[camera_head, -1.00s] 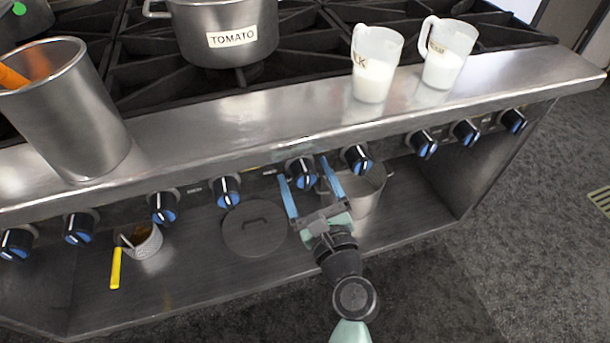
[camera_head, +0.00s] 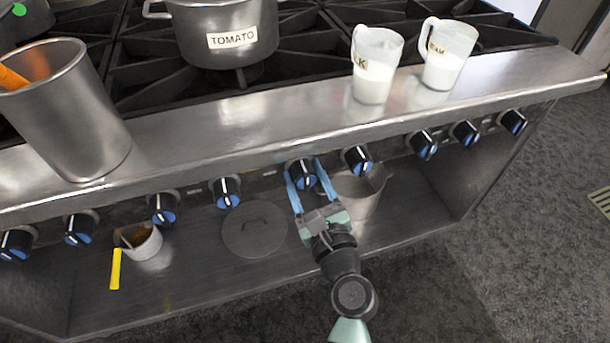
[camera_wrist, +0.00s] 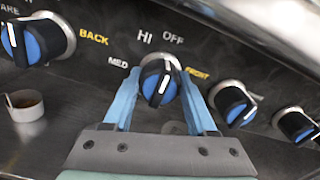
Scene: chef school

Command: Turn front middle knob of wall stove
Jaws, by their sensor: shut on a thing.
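The stove's front panel carries a row of black knobs with blue faces. One knob (camera_head: 302,174) near the middle of the row is between my gripper's blue fingers. My gripper (camera_head: 305,180) is shut on this knob, with one finger on each side. In the wrist view the same knob (camera_wrist: 158,83) sits between the fingertips of my gripper (camera_wrist: 160,90), its white mark tilted slightly right of upright. The fingertips are partly hidden behind the knob.
Neighbouring knobs (camera_head: 227,190) and (camera_head: 357,159) stand close on either side. A steel ledge (camera_head: 270,125) juts out above. A tomato pot (camera_head: 225,30), two measuring jugs (camera_head: 378,65) and a steel canister (camera_head: 65,110) stand above. A lid (camera_head: 254,229) and a pot (camera_head: 358,195) are on the lower shelf.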

